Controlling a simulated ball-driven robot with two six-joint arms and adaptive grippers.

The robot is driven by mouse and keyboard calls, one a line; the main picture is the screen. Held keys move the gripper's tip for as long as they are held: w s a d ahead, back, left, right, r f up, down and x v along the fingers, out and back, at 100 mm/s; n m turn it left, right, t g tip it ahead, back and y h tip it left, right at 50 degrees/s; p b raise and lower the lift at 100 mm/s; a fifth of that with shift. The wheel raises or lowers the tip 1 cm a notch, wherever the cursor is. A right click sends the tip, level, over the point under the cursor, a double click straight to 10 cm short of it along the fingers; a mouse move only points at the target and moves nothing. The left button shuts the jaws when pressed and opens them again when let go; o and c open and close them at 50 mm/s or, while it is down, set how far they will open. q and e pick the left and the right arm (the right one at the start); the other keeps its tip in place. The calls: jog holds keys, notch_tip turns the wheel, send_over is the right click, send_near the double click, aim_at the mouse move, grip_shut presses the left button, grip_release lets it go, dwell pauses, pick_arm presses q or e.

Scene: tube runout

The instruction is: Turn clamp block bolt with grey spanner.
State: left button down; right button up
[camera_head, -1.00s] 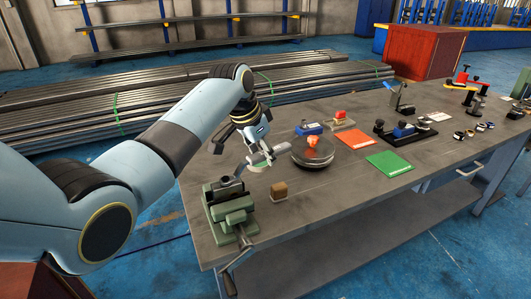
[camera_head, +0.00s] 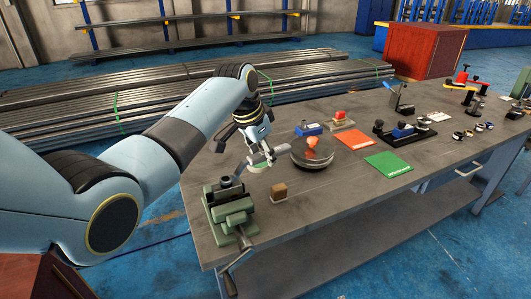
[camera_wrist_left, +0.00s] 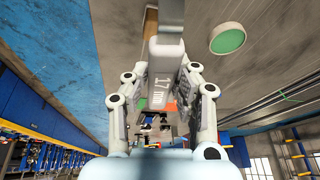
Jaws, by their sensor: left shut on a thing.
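My left gripper (camera_head: 256,148) is shut on the grey spanner (camera_head: 265,157) and holds it above the bench, between the vice and a round turntable-like disc. In the left wrist view the spanner (camera_wrist_left: 163,75) runs up between the fingers, marked 17 mm, and its far end is cut off at the top. A green vice (camera_head: 230,208) stands at the bench's near left corner with a dark grey piece (camera_head: 228,183) in its top, possibly the clamp block. I cannot make out a bolt on it. The spanner's end appears apart from the vice. My right gripper is not in view.
A brown block (camera_head: 279,191) stands right of the vice. A pale-rimmed green disc (camera_wrist_left: 228,40) lies near the spanner. The round disc (camera_head: 312,157) bears an orange piece. Orange (camera_head: 355,139) and green (camera_head: 389,164) mats lie further right. The bench front is clear.

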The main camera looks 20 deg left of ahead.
pick_arm(q)
jog(key=shift+s, duration=0.1)
jog(key=shift+a+r+t+p, duration=0.1)
jog(key=shift+r+t+p, duration=0.15)
jog(key=shift+p, duration=0.3)
jog(key=shift+s+d+m+p, duration=0.2)
jog(key=shift+d+m+p, duration=0.15)
jog(key=shift+m+p, duration=0.05)
jog(key=shift+f, duration=0.1)
dwell(0.4)
jog(key=shift+r+p, duration=0.25)
jog(key=shift+p, duration=0.25)
